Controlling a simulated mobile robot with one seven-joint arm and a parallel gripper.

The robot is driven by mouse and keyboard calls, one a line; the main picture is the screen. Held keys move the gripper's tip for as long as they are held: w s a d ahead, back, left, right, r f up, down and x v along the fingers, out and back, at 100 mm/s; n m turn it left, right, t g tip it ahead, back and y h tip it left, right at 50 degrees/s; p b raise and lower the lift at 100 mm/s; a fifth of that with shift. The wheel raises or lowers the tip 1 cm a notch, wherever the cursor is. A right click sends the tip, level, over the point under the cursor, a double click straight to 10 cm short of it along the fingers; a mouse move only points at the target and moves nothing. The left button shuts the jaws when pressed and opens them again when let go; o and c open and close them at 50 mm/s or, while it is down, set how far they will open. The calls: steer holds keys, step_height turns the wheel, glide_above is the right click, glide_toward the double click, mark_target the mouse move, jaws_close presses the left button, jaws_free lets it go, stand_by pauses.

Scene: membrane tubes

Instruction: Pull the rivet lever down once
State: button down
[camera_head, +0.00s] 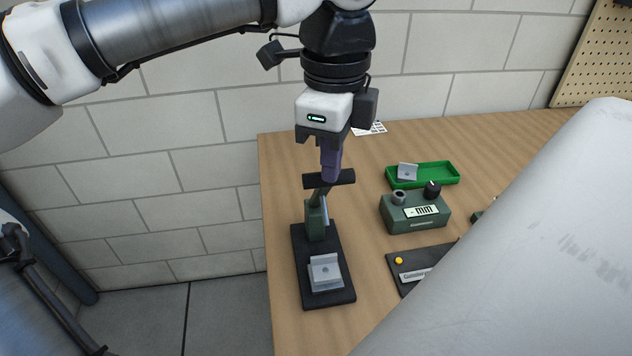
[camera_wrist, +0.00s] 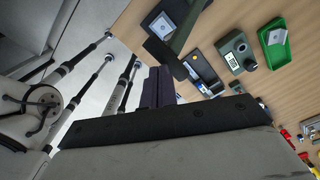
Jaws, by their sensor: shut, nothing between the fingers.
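The rivet press stands near the left edge of the table, with a black base (camera_head: 318,292), a green post (camera_head: 316,222) and a lever ending in a black crossbar handle (camera_head: 343,179). A grey metal bracket (camera_head: 326,272) sits on its base. My gripper (camera_head: 330,176) has its purple fingers shut, pointing down at the crossbar. The fingertips overlap the middle of the bar in the picture; I cannot tell whether they touch it. In the wrist view the closed fingers (camera_wrist: 158,78) are beside the dark handle (camera_wrist: 172,64), with the bracket (camera_wrist: 163,24) beyond.
Right of the press stand a green gauge box (camera_head: 415,213), a green tray (camera_head: 450,179) holding a metal bracket, and a dark panel (camera_head: 402,276) with a yellow button. A block wall (camera_head: 190,180) is behind. Bare table (camera_head: 285,150) shows left of the gripper.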

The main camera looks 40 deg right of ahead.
steer(key=shift+w+d+r+p, duration=0.2)
steer(key=shift+w+r+p, duration=0.1)
steer(key=shift+r+p, duration=0.45)
steer(key=shift+w+d+r+p, duration=0.15)
steer(key=shift+w+r+p, duration=0.1)
steer(key=shift+r+p, duration=0.5)
steer(key=shift+w+d+r+p, duration=0.25)
steer(key=shift+r+p, duration=0.25)
steer(key=shift+r, duration=0.45)
